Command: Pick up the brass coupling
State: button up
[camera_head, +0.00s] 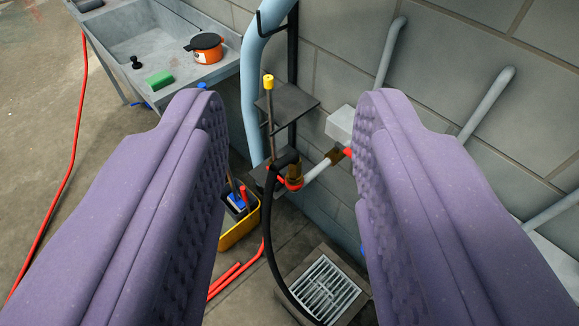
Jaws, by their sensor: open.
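My gripper (288,112) is open, its two purple padded fingers wide apart on the left and right, with nothing held between them. Beyond the gap, a brass-coloured fitting (295,172) sits where the black hose (268,220) meets a white pipe (317,170). A second brass-coloured piece (337,155) is at the pipe's other end, close to the right finger in the picture. Both are small, and I cannot tell which is the brass coupling.
A dark bracket plate (290,102) and a yellow-capped rod (268,82) stand above the fittings. A thick light-blue pipe (252,90) runs alongside. A floor drain grate (322,287) and a yellow bin (240,230) lie below. A grey sink (150,40) is at upper left.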

aim_at(292, 158)
jog(key=z, duration=2.85)
jog(key=u, duration=2.85)
jog(key=i+j+z, duration=0.1)
jog(key=z, duration=0.55)
jog(key=i+j+z, duration=0.3)
jog(key=j+z, duration=0.15)
jog(key=j, duration=0.2)
jog(key=i+j+z, duration=0.2)
jog(key=j, duration=0.15)
jog(key=j+z, duration=0.25)
jog(key=k+j, duration=0.05)
jog(key=j, duration=0.05)
